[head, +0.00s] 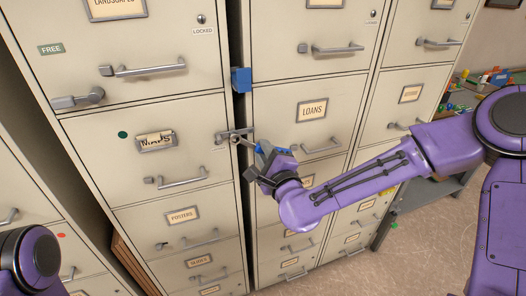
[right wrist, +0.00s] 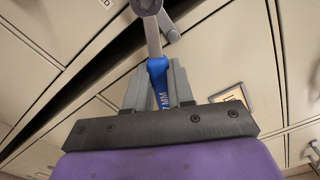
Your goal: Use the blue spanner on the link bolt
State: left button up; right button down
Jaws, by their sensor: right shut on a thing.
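My right gripper (head: 262,152) is shut on the blue spanner in front of the gap between two cabinets. In the right wrist view the spanner's blue handle (right wrist: 157,72), marked "MM", stands between the jaws and its grey shaft points away from me. The link (head: 234,134) is a grey metal bar bridging the two cabinets. The spanner's far end is at the link's lower edge, where the link bolt is; I cannot tell whether it sits around the bolt. My left gripper is out of view.
Beige cabinets with handles and label frames fill the view. A blue block (head: 241,80) sits across the gap above the link. The MAPS drawer (head: 185,155) is left of the gap and the LOANS drawer (head: 315,130) right. A shelf with small coloured items (head: 490,85) stands far right.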

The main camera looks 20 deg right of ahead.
jog(key=s, duration=0.5)
jog(key=shift+d, duration=0.1)
dwell(0.3)
jog(key=shift+f, duration=0.1)
